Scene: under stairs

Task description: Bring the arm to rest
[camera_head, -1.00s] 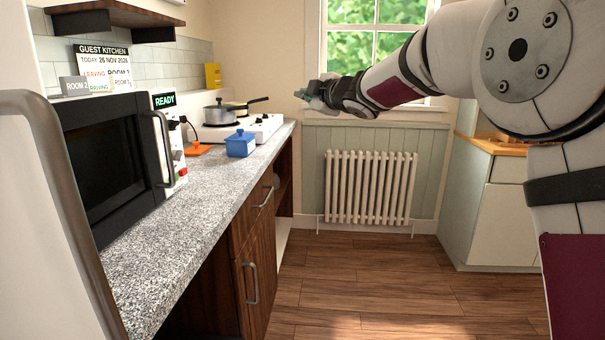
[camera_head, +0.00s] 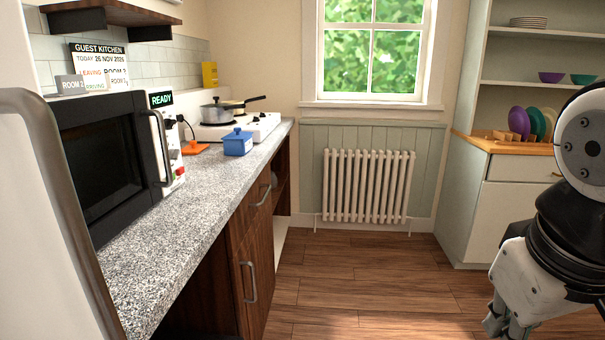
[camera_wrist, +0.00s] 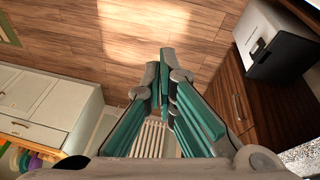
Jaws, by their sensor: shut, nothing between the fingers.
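My gripper (camera_head: 503,326) hangs low at the lower right of the head view, pointing down over the wooden floor, with its tips near the picture's bottom edge. My arm is folded down at the right side. In the wrist view my gripper (camera_wrist: 160,75) has its green-padded fingers together at the tips, with nothing between them. It touches nothing that I can see.
The granite counter (camera_head: 190,223) on the left bears a microwave (camera_head: 103,155), a blue box (camera_head: 238,143) and a pot (camera_head: 221,111). A radiator (camera_head: 367,187) stands under the window. A dresser (camera_head: 504,200) with plates and bowls is at the right. The middle floor (camera_head: 370,275) is clear.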

